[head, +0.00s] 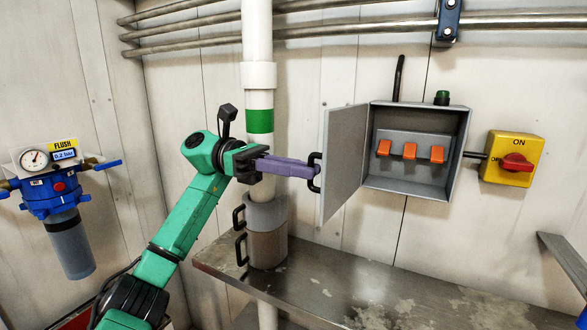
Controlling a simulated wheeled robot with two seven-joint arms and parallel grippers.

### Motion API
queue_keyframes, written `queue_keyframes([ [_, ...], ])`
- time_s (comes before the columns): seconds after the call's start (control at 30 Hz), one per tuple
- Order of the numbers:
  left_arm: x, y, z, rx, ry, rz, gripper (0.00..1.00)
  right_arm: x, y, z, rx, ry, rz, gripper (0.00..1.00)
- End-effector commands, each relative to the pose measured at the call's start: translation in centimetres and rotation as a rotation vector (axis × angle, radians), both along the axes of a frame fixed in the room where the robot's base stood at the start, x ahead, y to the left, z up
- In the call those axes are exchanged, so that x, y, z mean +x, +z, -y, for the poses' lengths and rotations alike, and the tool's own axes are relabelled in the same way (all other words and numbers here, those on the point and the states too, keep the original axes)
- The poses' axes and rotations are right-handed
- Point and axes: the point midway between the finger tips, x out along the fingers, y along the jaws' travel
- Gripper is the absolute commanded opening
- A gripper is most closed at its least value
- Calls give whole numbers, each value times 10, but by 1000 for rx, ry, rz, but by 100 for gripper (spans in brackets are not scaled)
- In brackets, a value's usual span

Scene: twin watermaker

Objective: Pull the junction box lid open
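The grey junction box (456,150) is mounted on the wall right of centre. Its lid (343,160) is swung out to the left and stands wide open, hinged on the box's left side. Inside the box are three orange switches (410,151). A black handle (312,182) is on the lid's outer face. My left gripper (312,170) reaches in from the left, its purple fingers close together at the handle; it looks shut on it. The fingertips are partly hidden by the handle. My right gripper is not in view.
A white vertical pipe (258,75) with a green band stands behind my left gripper. A grey metal shelf (350,288) lies below, with a grey canister (268,245) at its left end. A yellow switch box (512,158) is right of the junction box. A blue filter (60,195) hangs at left.

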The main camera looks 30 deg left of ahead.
Motion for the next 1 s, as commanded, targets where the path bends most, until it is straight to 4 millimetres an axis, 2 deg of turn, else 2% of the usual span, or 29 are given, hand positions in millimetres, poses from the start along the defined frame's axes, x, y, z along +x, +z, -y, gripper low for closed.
queue_keyframes([
  [0.03,4,4,-1,-12,17,1,16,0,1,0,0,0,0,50],
  [0.1,3,3,-1,-11,16,1,42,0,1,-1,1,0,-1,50],
  [1.0,2,1,-2,-7,10,1,42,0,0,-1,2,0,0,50],
])
